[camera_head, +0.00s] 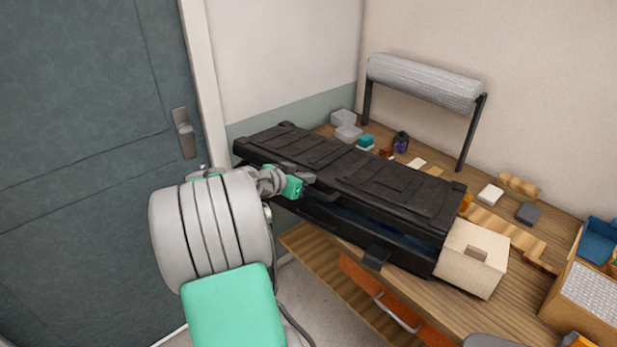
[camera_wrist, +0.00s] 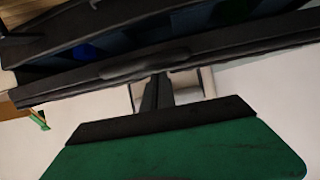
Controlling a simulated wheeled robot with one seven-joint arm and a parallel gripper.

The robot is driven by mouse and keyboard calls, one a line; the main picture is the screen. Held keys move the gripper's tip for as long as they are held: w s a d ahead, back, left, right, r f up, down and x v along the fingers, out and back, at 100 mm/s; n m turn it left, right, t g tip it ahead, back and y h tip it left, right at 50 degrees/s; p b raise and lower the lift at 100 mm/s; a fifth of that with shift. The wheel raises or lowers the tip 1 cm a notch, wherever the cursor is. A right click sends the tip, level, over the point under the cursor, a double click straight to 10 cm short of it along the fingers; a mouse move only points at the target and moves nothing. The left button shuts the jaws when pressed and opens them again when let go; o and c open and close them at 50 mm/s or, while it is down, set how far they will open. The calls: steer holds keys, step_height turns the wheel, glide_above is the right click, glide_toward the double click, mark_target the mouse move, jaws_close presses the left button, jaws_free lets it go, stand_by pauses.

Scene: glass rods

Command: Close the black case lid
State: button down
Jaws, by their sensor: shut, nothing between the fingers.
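The black case (camera_head: 405,262) rests on the wooden table. Its ribbed lid (camera_head: 350,172) is tilted partly open: a dark gap with blue inside shows along the front, between lid and base. My gripper (camera_head: 309,178) is at the front edge of the case, left of its middle, with its fingers shut and empty. In the wrist view the shut fingers (camera_wrist: 158,84) point at a black case rim (camera_wrist: 190,60); I cannot tell whether they touch it. Dark interior with blue shows beyond that rim. My arm hides part of the case's left front.
A cream box (camera_head: 472,262) stands close against the right end of the case. A bubble-wrap roll (camera_head: 425,82) on a stand, clear containers (camera_head: 346,125) and small items are behind. An orange drawer front (camera_head: 385,300) is below. A teal door (camera_head: 90,150) is at left.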

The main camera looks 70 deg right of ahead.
step_height(320, 180, down, 6)
steer(key=a+b, duration=0.1)
steer(key=b, duration=0.3)
steer(key=shift+w+a, duration=0.2)
steer(key=shift+a, duration=0.15)
